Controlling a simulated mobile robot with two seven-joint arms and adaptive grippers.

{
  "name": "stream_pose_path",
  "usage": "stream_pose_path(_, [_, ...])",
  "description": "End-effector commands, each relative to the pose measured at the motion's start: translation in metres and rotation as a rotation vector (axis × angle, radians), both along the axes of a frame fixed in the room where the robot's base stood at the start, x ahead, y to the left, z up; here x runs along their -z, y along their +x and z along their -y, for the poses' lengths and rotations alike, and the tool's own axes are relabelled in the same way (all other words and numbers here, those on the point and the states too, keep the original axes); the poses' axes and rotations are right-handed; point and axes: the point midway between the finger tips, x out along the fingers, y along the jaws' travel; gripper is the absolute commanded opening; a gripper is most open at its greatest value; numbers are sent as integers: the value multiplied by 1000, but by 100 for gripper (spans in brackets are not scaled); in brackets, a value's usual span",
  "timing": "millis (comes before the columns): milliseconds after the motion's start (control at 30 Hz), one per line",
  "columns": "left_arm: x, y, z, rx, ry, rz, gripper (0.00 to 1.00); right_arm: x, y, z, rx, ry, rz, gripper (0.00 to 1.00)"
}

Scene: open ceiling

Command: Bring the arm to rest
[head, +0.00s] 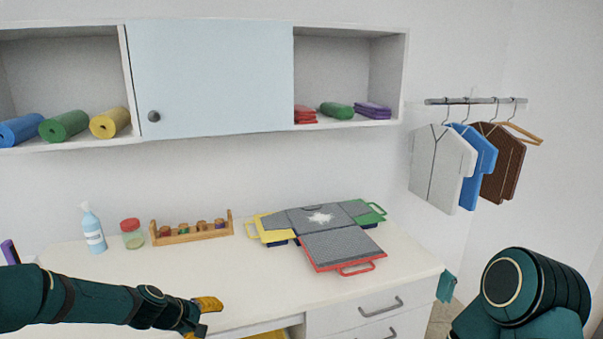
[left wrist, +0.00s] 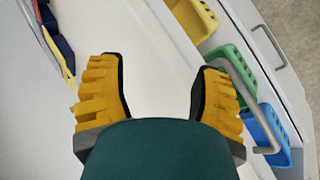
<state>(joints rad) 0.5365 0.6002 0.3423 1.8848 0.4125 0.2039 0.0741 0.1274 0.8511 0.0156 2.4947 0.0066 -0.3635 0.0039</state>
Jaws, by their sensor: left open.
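My left arm (head: 95,300) reaches in from the left, low over the front of the white counter. Its yellow-fingered left gripper (head: 207,308) is near the counter's front edge. In the left wrist view the left gripper (left wrist: 158,82) has its fingers spread wide, with only bare white surface between them. My right arm (head: 535,290) shows as dark green links at the lower right. Its gripper is not identifiable in these views.
An open drawer below holds yellow (left wrist: 198,17), green (left wrist: 233,65) and blue (left wrist: 264,130) bins. Shirts (head: 440,165) hang at right.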

Motion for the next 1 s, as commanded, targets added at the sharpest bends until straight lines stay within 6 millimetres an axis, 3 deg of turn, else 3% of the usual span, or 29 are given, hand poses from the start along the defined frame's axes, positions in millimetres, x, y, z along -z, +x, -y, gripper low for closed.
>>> stream_pose_path(33, [29,-17,19,48,30,-30,65,6,-1,0,-1,0,-1,47])
stream_pose_path(200, [108,-83,69,223,153,-93,65,19,-2,-1,-6,1,-5,47])
stream_pose_path(400, [178,-180,115,471,275,-131,65,34,-5,-1,-11,3,-11,47])
stream_pose_path(500, [196,-221,127,573,313,-136,65,40,-6,-1,-14,3,-13,47])
stream_pose_path(633, [206,-254,135,656,337,-135,65,43,-7,-1,-16,3,-15,47])
stream_pose_path(767, [209,-265,137,684,345,-132,65,44,-7,-1,-16,4,-16,47])
stream_pose_path(1000, [208,-265,137,683,344,-132,65,43,-7,-1,-16,4,-16,47])
